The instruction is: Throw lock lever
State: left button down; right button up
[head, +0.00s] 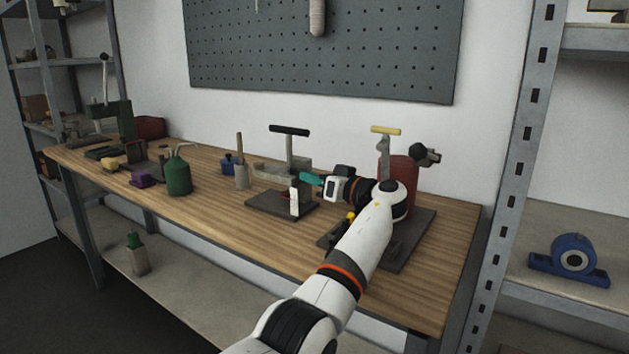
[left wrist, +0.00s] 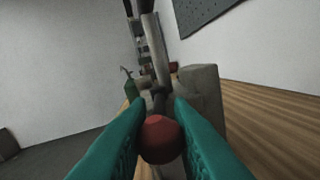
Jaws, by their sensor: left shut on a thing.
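My left gripper (head: 306,179), with teal fingers, is at the upright fixture (head: 298,160) with a black T-handle, near the middle of the bench. In the left wrist view its two fingers (left wrist: 160,140) are closed around a red ball knob (left wrist: 160,137), which sits between their tips. A dark shaft runs from behind the knob toward a grey block (left wrist: 201,92) of the fixture. In the head view the knob is hidden or too small to make out. A pale plate with red marks (head: 294,200) stands just below the gripper. My right gripper is not in view.
A red cylinder (head: 398,172) on a dark base stands right of the fixture, partly behind my arm. A green oil can (head: 178,174), a purple block (head: 143,180) and a blue item (head: 229,163) are to the left. The bench's front strip (head: 215,220) is clear.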

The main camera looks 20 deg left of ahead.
pick_arm(q)
jog(key=shift+f, duration=0.15)
jog(key=c, duration=1.3)
grip_release()
jog(key=shift+c, duration=0.2)
